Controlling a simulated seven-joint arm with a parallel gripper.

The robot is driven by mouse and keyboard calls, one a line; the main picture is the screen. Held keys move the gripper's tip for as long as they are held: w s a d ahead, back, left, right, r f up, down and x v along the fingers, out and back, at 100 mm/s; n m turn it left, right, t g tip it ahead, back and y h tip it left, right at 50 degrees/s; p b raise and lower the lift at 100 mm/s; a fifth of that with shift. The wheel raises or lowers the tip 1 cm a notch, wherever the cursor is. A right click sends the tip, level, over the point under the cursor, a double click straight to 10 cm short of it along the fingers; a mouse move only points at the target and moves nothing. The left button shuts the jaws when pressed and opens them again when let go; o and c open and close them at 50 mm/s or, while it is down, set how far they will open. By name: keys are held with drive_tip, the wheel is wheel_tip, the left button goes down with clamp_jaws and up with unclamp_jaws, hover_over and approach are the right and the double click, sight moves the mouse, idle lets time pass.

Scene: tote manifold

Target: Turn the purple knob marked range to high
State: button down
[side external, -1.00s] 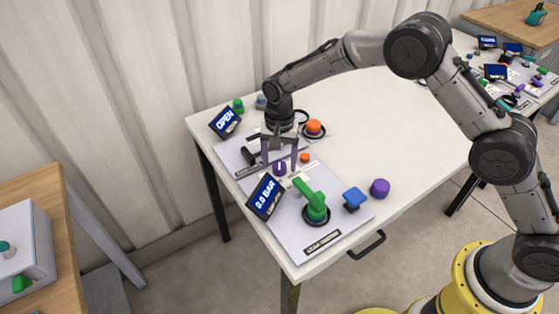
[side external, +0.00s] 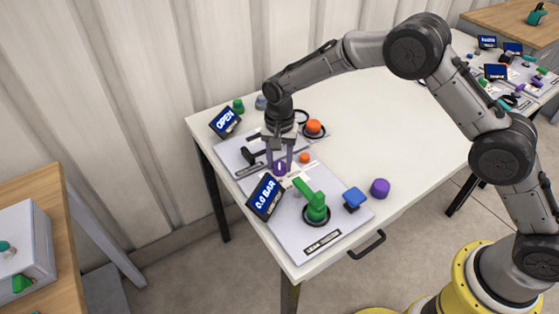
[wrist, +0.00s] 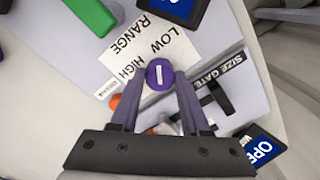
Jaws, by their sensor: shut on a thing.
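The purple knob (wrist: 159,74) sits on the grey panel, with a white line across its top. The label plate (wrist: 140,50) beside it reads RANGE, LOW and HIGH in the wrist view. The knob also shows in the side view (side external: 280,168), partly hidden between the fingers. My gripper (wrist: 159,86) points down over the panel and is shut on the purple knob, one finger on each side. In the wrist view the white line runs roughly up and down the picture; I cannot tell exactly which word it points to.
A tilted display (side external: 265,197) reads 0.0 BAR; another (side external: 225,122) reads OPEN. An orange button (side external: 305,158) lies close right of the gripper. A loose purple piece (side external: 380,188) is on the table.

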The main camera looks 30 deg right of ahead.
drive_tip(key=shift+n, duration=0.3)
drive_tip(key=n, duration=0.6)
drive_tip(key=shift+r+n, duration=0.1)
drive_tip(key=shift+n, duration=0.2)
drive_tip(key=n, duration=0.6)
drive_tip(key=shift+n, duration=0.4)
drive_tip(key=shift+c, duration=1.9)
unclamp_jaws()
